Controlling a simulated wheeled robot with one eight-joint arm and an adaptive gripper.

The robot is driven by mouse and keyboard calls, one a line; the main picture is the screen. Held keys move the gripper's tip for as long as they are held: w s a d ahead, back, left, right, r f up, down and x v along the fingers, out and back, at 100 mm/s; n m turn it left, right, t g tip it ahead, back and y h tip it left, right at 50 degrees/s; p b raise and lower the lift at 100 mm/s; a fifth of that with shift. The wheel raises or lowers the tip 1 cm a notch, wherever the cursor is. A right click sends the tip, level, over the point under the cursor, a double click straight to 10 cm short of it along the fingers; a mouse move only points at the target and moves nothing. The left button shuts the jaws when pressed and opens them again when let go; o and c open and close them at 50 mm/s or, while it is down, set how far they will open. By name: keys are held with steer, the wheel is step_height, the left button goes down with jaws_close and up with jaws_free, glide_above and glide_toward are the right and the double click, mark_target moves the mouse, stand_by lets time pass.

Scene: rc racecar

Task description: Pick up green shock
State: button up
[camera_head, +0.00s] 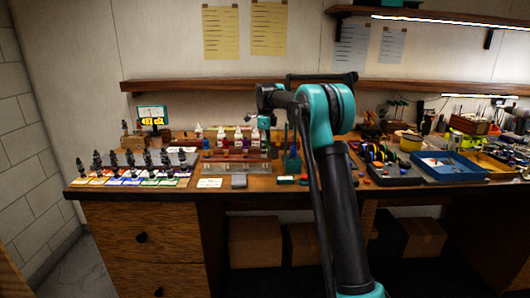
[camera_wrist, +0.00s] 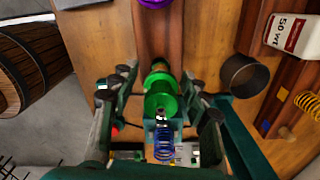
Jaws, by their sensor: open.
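In the wrist view, a green part (camera_wrist: 161,98) with stacked round flanges and a short shaft lies between the two fingers of my gripper (camera_wrist: 160,82). It looks like the green shock, though its full shape is hidden. The fingers are apart, one on each side of it, with visible gaps; I cannot tell whether either touches it. A blue coil spring (camera_wrist: 163,146) shows just below the green part. In the head view, my gripper (camera_head: 265,122) is small, above the middle of the workbench, and the green part cannot be made out there.
In the wrist view, a white bottle (camera_wrist: 291,34), a dark cup (camera_wrist: 245,75), a yellow spring (camera_wrist: 307,103) and a purple part (camera_wrist: 155,3) are nearby. In the head view, several dark shocks (camera_head: 115,160) stand at the bench's left, and a blue tray (camera_head: 447,166) lies right.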

jaws_close()
steer(key=shift+r, duration=0.15)
step_height(320, 180, up, 20)
stand_by(0.8)
steer(key=shift+d, duration=0.1)
stand_by(0.4)
